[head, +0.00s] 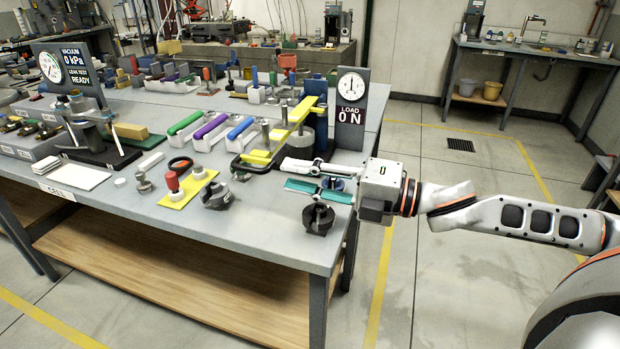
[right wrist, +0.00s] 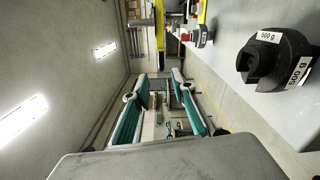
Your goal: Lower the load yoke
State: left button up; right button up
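A yellow stepped arm (head: 290,129), which looks like the load yoke, stands at the right end of the bench by the blue column (head: 318,127). A round dial sign reading "LOAD 0 N" (head: 351,108) stands behind it. My right gripper (head: 284,176) reaches in from the right, just in front of the arm and above the bench. Its teal-lined fingers are apart with nothing between them, as the right wrist view (right wrist: 158,82) also shows. In that view a yellow part (right wrist: 160,25) shows at the top, apart from the fingers. My left gripper is not in view.
A dark slotted weight (head: 318,218) stands below my right gripper; the right wrist view shows it marked 500 g (right wrist: 275,60). Another dark weight (head: 216,196) stands to the left, beside a yellow plate (head: 178,200). Coloured-handled holders (head: 230,137) fill the bench left of the arm.

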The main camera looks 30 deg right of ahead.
jog(key=shift+v, duration=0.85)
jog(key=shift+s, duration=0.1)
